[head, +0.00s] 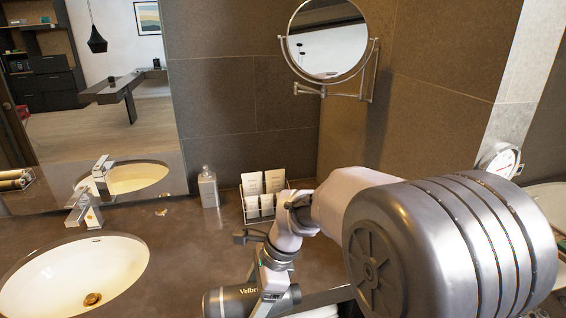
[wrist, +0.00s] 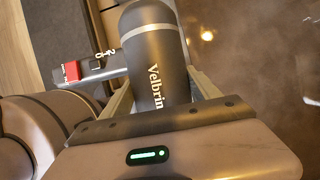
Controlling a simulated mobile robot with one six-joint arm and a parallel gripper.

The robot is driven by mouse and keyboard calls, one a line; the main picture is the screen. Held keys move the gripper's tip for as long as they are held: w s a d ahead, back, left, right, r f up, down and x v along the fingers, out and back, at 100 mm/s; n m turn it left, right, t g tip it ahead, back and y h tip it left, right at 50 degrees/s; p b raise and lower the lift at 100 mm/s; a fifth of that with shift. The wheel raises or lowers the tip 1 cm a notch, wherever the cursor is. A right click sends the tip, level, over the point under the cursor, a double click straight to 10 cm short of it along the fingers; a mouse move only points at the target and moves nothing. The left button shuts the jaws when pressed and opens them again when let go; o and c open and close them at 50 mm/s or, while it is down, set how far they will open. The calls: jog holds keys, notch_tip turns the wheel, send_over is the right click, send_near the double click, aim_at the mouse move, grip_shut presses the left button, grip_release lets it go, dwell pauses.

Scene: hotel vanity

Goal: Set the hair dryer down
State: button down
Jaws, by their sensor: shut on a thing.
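The hair dryer (head: 226,303) is dark grey with white "Velbrin" lettering, at the bottom of the head view. In the wrist view its barrel (wrist: 153,62) has a pale ring, and a handle with a red switch (wrist: 72,70) extends to the left. My gripper (head: 276,276) is shut on the barrel, with one finger on each side in the wrist view (wrist: 160,88). The dryer is near the front edge of the dark vanity counter (head: 190,250). I cannot tell whether it touches the counter. Its lower part is cut off in the head view.
A sink (head: 70,275) with a faucet (head: 85,207) is at left. A bottle (head: 208,188) and a tray of cards and packets (head: 265,190) stand at the back. A round mirror (head: 328,40) is on the wall. Bare counter lies between sink and arm.

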jog(key=d+f+n, duration=0.1)
jog(key=w+d+f+n+g, duration=0.1)
jog(key=d, duration=0.1)
jog(key=shift+w+d, duration=0.1)
jog(key=shift+w, duration=0.1)
jog(key=s+d+f+n+g+h, duration=0.1)
jog(key=d+f+n+h, duration=0.1)
jog(key=d+n, duration=0.4)
jog(key=d+f+n+g+h, duration=0.2)
jog(key=d+f+n, duration=0.2)
jog(key=d+n, duration=0.3)
jog(key=d, duration=0.4)
jog(key=shift+s+d+f+n, duration=0.2)
jog(key=shift+s+n, duration=0.1)
jog(key=shift+s, duration=0.1)
